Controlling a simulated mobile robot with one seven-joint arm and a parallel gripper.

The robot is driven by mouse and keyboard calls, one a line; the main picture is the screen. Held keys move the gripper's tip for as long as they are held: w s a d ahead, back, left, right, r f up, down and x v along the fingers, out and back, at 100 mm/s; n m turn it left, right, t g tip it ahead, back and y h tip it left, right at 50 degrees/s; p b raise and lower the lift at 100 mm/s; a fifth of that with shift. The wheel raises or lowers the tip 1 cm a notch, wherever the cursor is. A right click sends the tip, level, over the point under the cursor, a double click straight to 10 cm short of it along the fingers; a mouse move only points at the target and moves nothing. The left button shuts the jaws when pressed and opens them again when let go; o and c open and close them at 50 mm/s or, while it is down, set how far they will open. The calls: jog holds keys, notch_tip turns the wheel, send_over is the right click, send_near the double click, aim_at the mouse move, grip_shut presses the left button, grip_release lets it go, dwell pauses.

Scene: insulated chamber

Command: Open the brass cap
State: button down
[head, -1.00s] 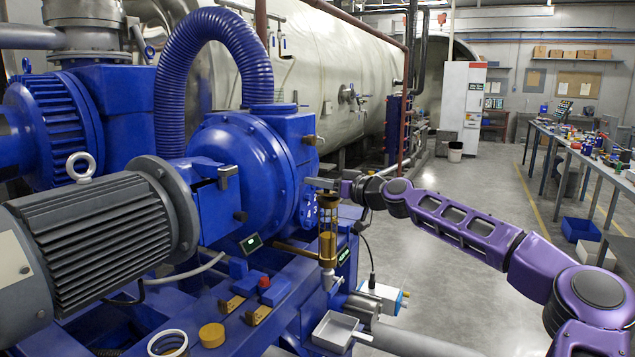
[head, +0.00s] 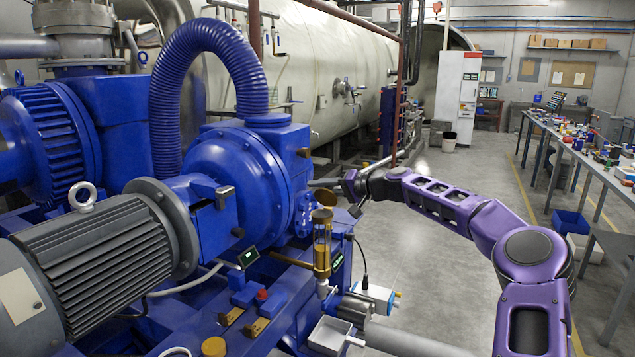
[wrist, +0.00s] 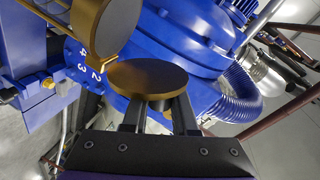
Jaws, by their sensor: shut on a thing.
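The brass cap is a round disc (wrist: 148,78) at the fingertips in the wrist view. In the head view it seems to be the small brown-gold piece (head: 326,198) just under my gripper (head: 314,184). My gripper is shut on a short stem under the disc, and the fingers (wrist: 158,116) show on both sides of it. The brass-framed sight glass (head: 322,245) stands upright just below, with a round brass top (head: 322,215). A brass-rimmed round part (wrist: 98,25) also shows beside the cap in the wrist view. Whether a hinge joins cap and glass is unclear.
The blue pump housing (head: 240,165) stands close to the left of my gripper, with a numbered blue plate (wrist: 85,65). The floor to the right is open, with a cluttered workbench (head: 590,150) beyond.

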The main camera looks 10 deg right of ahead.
jog(key=shift+w+d+f+m+g+y+p, duration=0.2)
jog(key=shift+w+d+m+g+y, duration=0.15)
jog(key=shift+m, duration=0.65)
jog(key=shift+w+d+f+m+g+y+p, duration=0.2)
jog(key=shift+w+m+g, duration=0.2)
jog(key=shift+m, duration=0.6)
jog(key=c, duration=0.7)
grip_release()
jog(key=shift+d, duration=0.1)
jog(key=b+v, duration=0.1)
jog(key=v, duration=1.6)
jog(key=shift+s+r, duration=0.1)
jog(key=shift+r, duration=0.05)
